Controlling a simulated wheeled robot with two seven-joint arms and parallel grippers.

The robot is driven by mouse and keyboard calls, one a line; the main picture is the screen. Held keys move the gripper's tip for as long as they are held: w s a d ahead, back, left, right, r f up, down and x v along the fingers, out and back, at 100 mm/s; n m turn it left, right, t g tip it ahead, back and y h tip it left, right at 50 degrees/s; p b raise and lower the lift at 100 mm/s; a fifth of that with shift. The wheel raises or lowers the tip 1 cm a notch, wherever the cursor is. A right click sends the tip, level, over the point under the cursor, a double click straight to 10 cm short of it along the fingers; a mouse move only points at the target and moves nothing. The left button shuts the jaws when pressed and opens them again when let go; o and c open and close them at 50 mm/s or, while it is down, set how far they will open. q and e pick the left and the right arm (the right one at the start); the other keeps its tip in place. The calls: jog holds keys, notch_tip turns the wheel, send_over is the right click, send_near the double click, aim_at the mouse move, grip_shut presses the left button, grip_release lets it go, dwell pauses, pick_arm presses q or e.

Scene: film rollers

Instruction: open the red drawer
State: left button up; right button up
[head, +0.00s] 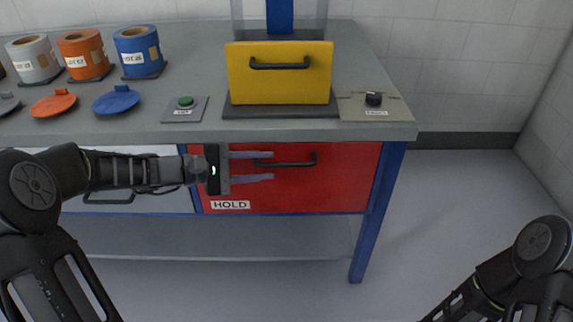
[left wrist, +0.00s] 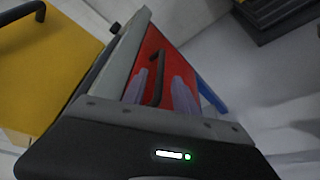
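The red drawer (head: 340,190) is in the table's front below the worktop, with a HOLD label at its lower left. It looks closed. Its dark bar handle (head: 295,163) runs across the upper middle. My left gripper (head: 271,167) is open in front of the drawer, fingers pointing right, one above and one below the handle's left end in the picture. In the left wrist view the handle (left wrist: 157,76) appears between the two pale fingers, with gaps on both sides. Contact cannot be told. My right arm shows at the lower right; its gripper is out of view.
A yellow drawer box (head: 280,85) stands on the worktop above, between a green button (head: 185,102) and a dark knob (head: 374,99). A pale drawer (head: 130,198) is left of the red one. The floor to the right is clear.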

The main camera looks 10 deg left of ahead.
aim_at(278, 165)
pick_arm(q)
jog(key=x, duration=0.6)
jog(key=shift+d+b, duration=0.15)
jog(key=shift+b, duration=0.25)
grip_shut()
dwell(1.0)
